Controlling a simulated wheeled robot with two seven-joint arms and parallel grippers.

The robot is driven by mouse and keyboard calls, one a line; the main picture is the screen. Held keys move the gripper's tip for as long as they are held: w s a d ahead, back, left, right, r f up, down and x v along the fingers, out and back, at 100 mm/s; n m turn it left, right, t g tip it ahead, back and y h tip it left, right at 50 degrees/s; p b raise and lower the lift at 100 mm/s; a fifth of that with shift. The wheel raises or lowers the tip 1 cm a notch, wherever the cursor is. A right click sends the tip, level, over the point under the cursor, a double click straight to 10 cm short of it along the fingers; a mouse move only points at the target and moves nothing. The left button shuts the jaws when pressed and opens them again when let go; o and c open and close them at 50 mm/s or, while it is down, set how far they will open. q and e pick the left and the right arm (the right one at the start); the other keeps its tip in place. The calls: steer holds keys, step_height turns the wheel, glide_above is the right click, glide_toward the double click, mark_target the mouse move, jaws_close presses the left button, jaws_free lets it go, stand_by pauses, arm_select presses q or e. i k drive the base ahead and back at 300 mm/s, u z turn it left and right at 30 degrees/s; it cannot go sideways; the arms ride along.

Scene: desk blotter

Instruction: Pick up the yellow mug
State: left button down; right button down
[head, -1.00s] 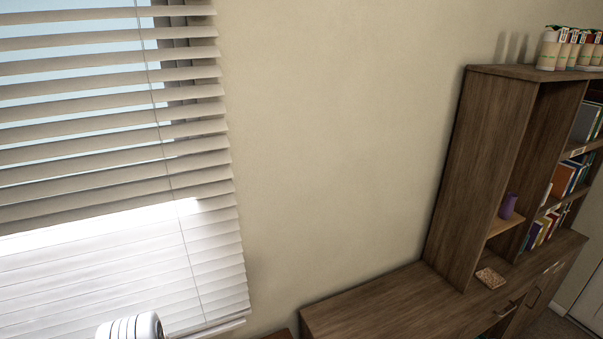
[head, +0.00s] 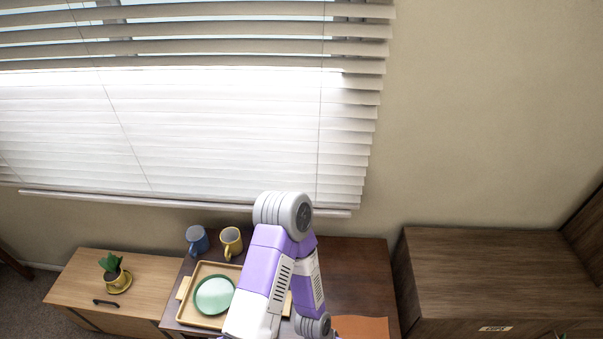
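The yellow mug (head: 231,241) stands upright near the back edge of the dark desk (head: 352,277), below the window. A blue mug (head: 197,239) stands just to its left. One of my arms, purple and white, rises in the middle of the view, just right of the yellow mug, and covers part of the desk. Neither of my grippers shows in the view.
A wooden tray (head: 185,309) with a green plate (head: 214,295) lies in front of the mugs. An orange-brown mat (head: 362,327) lies at the desk's front right. A potted plant (head: 112,268) stands on a light cabinet (head: 75,282) at left. A dark wooden cabinet (head: 470,270) stands at right.

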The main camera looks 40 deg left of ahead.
mark_target(231, 239)
steer(key=u, duration=4.2)
steer(key=i, duration=1.7)
steer(key=z, duration=3.2)
